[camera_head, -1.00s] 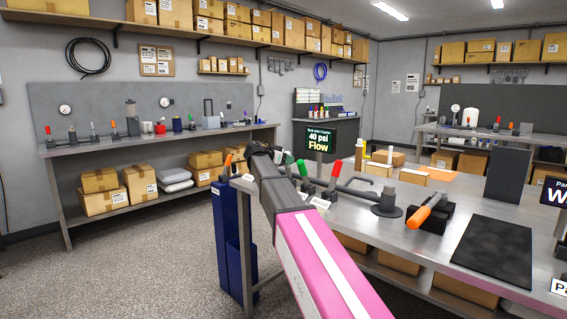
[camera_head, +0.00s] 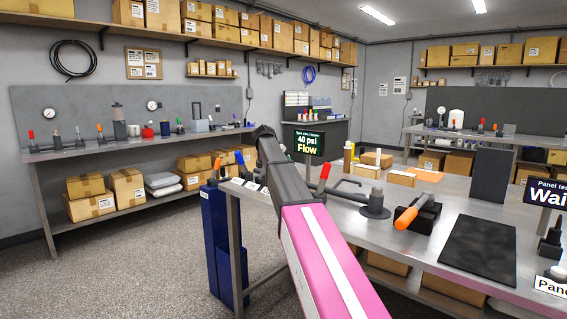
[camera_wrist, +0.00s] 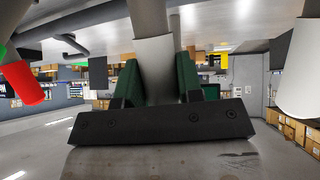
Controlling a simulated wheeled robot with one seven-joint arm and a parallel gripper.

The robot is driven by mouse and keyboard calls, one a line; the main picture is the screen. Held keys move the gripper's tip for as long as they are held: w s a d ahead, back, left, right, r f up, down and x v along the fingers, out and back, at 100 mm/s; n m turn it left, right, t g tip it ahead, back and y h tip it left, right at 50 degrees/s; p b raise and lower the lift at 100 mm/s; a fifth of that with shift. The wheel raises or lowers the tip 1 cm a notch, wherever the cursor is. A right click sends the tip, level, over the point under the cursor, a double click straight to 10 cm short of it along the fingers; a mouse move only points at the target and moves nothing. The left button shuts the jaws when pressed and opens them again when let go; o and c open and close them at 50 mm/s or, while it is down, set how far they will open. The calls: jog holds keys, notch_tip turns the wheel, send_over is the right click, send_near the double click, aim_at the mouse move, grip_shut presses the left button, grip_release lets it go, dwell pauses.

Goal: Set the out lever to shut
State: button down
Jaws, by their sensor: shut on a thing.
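In the wrist view my gripper (camera_wrist: 155,85) has its two green fingers closed around a pale grey lever shaft (camera_wrist: 155,57). I cannot tell from any readable label whether this is the out lever. A red-tipped handle (camera_wrist: 25,85) shows to the left and another pale post (camera_wrist: 295,80) to the right, both apart from the fingers. In the head view my arm's dark end hides the grip. A red-handled lever (camera_head: 324,172) leans right of my arm.
The metal bench (camera_head: 405,254) carries an orange-handled valve (camera_head: 414,216), a dark mat (camera_head: 478,250) and a grey upright panel (camera_head: 490,175). A dark sign (camera_head: 305,142) reads 40 psi, Flow. Blue columns (camera_head: 213,245) stand below the bench end. Open floor lies left.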

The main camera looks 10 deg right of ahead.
dwell(0.3)
jog(key=c, duration=0.8)
grip_release()
jog(key=shift+f, duration=0.1)
jog(key=v, duration=1)
jog(key=shift+a+r, duration=0.1)
jog(key=shift+r, duration=0.3)
jog(key=shift+a, duration=0.1)
